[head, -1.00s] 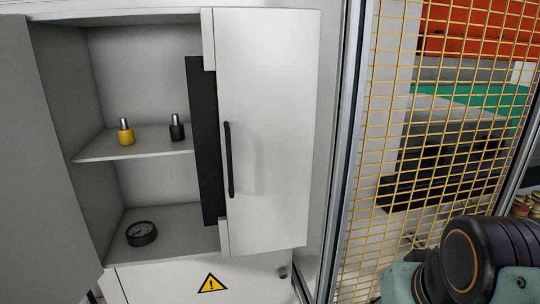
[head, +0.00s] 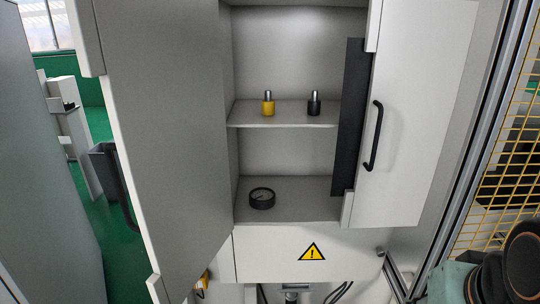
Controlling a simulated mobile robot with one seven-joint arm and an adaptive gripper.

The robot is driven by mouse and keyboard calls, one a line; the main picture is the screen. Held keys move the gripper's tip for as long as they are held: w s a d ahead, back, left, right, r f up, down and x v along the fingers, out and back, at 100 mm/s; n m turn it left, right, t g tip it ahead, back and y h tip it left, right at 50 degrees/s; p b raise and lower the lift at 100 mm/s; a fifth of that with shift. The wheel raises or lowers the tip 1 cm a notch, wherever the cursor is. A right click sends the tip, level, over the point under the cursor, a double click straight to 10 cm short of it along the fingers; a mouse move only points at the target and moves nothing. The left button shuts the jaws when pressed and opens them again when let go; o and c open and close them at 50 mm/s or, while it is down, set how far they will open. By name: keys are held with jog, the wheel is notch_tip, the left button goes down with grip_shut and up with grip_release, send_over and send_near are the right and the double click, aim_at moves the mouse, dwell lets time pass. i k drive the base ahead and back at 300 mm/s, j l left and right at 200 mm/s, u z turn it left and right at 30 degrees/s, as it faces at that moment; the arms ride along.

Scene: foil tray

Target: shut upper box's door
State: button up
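The upper box (head: 290,160) is a light grey cabinet with an open front. Its right door (head: 425,110) is white with a black vertical handle (head: 373,137) and stands swung open partway. A left door (head: 160,120) stands wide open toward me, with a black handle (head: 125,185) at its left edge. Inside, a yellow padlock-like item (head: 268,104) and a black one (head: 314,104) stand on the shelf. A round black gauge (head: 262,198) lies on the floor of the box. My gripper is not in view; only part of my arm shows at the lower right.
A yellow mesh fence (head: 515,160) with a metal post stands at the right. A grey panel (head: 45,170) fills the far left, with green floor behind the left door. Below the box is a warning-marked panel (head: 290,268) with cables under it.

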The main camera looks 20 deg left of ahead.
aim_at(158, 64)
jog(key=k+j, duration=0.1)
jog(key=j, duration=0.3)
jog(key=k+j, duration=0.1)
jog(key=j, duration=0.3)
jog(key=k+j+u, duration=0.1)
jog(key=j, duration=0.25)
jog(key=k+j, duration=0.1)
jog(key=j, duration=0.3)
